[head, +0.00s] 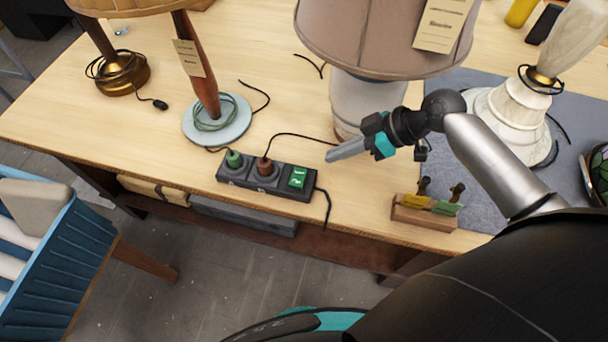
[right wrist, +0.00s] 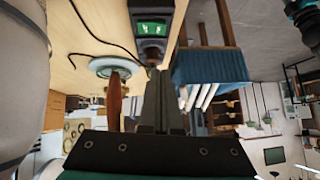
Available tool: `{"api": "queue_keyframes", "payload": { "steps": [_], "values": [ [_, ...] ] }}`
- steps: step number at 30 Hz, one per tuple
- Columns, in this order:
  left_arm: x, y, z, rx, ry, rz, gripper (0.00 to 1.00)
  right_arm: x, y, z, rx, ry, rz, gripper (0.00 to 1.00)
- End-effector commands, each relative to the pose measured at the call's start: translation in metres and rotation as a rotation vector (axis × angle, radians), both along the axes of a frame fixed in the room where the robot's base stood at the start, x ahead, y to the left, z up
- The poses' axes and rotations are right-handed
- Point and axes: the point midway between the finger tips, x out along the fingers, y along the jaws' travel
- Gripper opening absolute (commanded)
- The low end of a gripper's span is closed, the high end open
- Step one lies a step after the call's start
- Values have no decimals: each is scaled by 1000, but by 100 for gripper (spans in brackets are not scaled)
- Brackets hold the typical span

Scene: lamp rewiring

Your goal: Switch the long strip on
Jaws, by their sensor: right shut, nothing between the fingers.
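The long black power strip (head: 240,184) lies on the table near its front edge. A green plug (head: 233,158) and a brown plug (head: 265,167) sit in its sockets. Its green rocker switch (head: 297,178) is at the right end; I cannot tell its position for certain. In the right wrist view the green switch (right wrist: 152,28) shows beyond the fingers. My right gripper (head: 331,156) is shut and empty, above the table, to the right of and a little behind the switch, apart from it. It also shows in the right wrist view (right wrist: 159,74). My left gripper is out of view.
A lamp with a pinkish shade (head: 385,35) stands behind my right gripper. A red-brown lamp (head: 203,80) on a pale round base stands behind the strip. A small wooden holder (head: 424,217) stands to the right, near a grey mat (head: 478,205). A blue crate (head: 50,270) is at lower left.

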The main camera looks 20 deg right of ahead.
Motion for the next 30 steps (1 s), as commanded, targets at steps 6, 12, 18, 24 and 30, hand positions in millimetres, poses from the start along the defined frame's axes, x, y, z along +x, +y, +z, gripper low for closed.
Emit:
{"api": "queue_keyframes", "payload": {
  "steps": [6,12,18,24,30],
  "values": [
    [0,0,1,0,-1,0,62,12,24,-24,6,2,-3,0],
    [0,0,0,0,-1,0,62,26,51,-54,6,1,0,0],
    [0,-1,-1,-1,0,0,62,29,62,-84,2,5,-2,0],
    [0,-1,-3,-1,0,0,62,27,63,-102,1,2,-1,0],
    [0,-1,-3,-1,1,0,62,27,63,-106,0,0,0,0]
  ]
}}
